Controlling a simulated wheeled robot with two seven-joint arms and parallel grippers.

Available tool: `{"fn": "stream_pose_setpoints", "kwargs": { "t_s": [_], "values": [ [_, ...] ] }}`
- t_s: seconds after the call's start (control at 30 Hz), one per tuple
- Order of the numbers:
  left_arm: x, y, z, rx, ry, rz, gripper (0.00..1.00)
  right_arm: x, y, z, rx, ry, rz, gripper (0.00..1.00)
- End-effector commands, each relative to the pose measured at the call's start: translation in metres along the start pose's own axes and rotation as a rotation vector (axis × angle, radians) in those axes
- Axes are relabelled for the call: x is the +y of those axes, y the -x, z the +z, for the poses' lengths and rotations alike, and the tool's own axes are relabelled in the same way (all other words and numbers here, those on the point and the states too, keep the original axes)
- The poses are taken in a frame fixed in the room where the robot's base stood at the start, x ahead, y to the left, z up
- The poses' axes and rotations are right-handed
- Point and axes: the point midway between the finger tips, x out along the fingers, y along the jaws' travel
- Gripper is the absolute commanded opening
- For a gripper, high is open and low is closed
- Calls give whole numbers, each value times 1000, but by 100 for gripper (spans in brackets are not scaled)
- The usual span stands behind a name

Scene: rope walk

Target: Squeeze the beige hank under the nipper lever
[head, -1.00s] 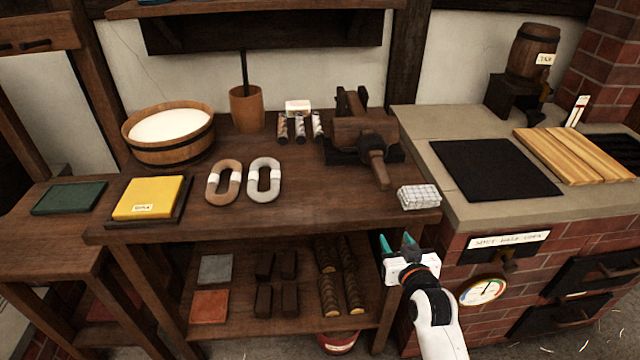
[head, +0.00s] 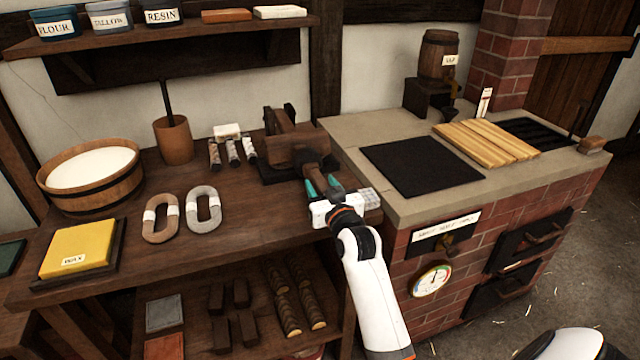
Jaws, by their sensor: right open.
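The beige hank (head: 161,218), an oval loop with a white band, lies flat on the bench, left of a similar grey hank (head: 202,210). The nipper (head: 291,146), a dark wooden block device, stands at the back right of the bench. Its lever (head: 312,166) points toward the front right, and its end is partly hidden by my gripper. My right gripper (head: 322,185), with teal fingertips, is open at the lever's end; I cannot tell whether it touches. Nothing shows between its fingers. My left gripper is not in view.
Several small rolls (head: 232,152) lie left of the nipper. A tub (head: 90,180) and a yellow block (head: 78,248) stand at left. The brick stove (head: 470,240) adjoins the bench at right.

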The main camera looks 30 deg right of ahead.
Motion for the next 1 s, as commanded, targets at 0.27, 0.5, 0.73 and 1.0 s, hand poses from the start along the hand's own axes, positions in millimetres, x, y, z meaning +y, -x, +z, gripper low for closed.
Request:
{"fn": "stream_pose_setpoints", "kwargs": {
  "t_s": [0.27, 0.5, 0.73, 1.0],
  "values": [
    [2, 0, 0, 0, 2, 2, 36, 0, -12, 0, 0, 1, 0, 45],
    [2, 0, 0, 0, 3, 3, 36, 0, -12, 0, 0, 0, 0, 32],
    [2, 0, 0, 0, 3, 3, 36, 0, -12, 0, 0, 0, 0, 0],
    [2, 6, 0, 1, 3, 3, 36, 0, -13, 5, 7, 0, 0, 0]
  ]
}}
